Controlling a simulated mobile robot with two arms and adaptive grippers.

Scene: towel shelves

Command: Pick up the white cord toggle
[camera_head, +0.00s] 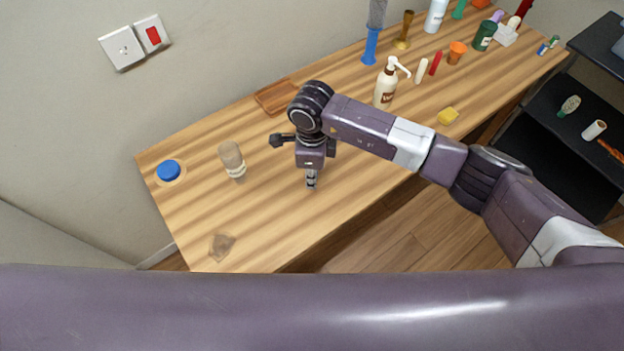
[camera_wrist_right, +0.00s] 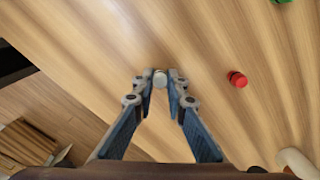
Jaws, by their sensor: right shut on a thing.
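My right gripper (camera_head: 311,182) points down over the near part of the wooden tabletop, left of the soap pump bottle. In the right wrist view its fingertips (camera_wrist_right: 160,84) are closed on a small white rounded thing, the white cord toggle (camera_wrist_right: 160,76). Only the toggle's top shows between the tips. In the head view the fingers hide the toggle. I cannot tell whether it touches the tabletop or is lifted. My left gripper is not in view.
A red thing (camera_wrist_right: 237,79) lies right of the fingertips. Dark shelves (camera_head: 540,140) stand at right.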

